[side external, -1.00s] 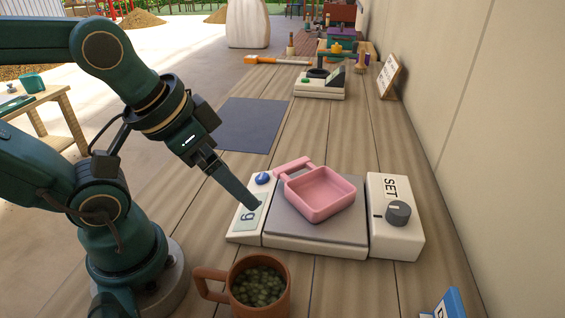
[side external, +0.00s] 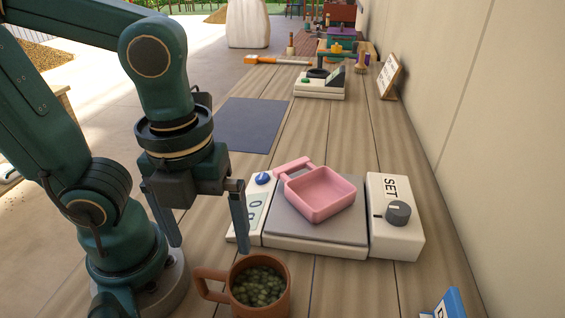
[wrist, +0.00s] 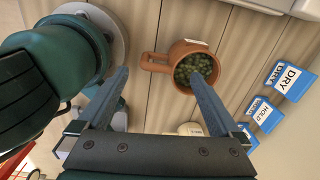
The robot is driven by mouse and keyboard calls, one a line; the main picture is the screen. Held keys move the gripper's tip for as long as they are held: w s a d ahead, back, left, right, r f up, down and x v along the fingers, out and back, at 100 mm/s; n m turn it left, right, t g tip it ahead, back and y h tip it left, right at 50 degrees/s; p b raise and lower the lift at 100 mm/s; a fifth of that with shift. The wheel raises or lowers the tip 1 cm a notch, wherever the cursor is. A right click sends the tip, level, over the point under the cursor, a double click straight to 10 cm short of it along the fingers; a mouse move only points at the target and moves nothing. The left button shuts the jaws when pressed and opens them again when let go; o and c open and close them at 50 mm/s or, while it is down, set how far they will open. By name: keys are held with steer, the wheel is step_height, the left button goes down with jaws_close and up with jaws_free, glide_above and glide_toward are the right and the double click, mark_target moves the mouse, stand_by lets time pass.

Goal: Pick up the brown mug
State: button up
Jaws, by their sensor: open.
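The brown mug (side external: 278,297) stands upright on the wooden table at the bottom of the side view, full of green beans, its handle to the left. My gripper (side external: 210,248) is open and empty, its fingers pointing down just behind the mug and above its rim. In the wrist view the mug (wrist: 186,48) is beyond the fingertips, with its handle toward the left. My gripper (wrist: 163,78) straddles the handle's side of the picture, its right finger overlapping the mug's lower edge. I cannot tell whether it touches.
A scale (side external: 290,242) with a pink pan (side external: 322,205) and a SET dial box (side external: 408,240) stands behind the mug. Blue cards (wrist: 290,80) marked DRY and HOLD stand right of the mug. A dark mat (side external: 245,128) lies farther back.

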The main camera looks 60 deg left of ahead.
mark_target(211, 271)
steer(key=shift+s+d+f+m, duration=0.25)
steer(key=shift+s+d+m, duration=0.1)
steer(key=shift+m, duration=0.05)
steer(key=shift+f, duration=2.5)
jaws_close()
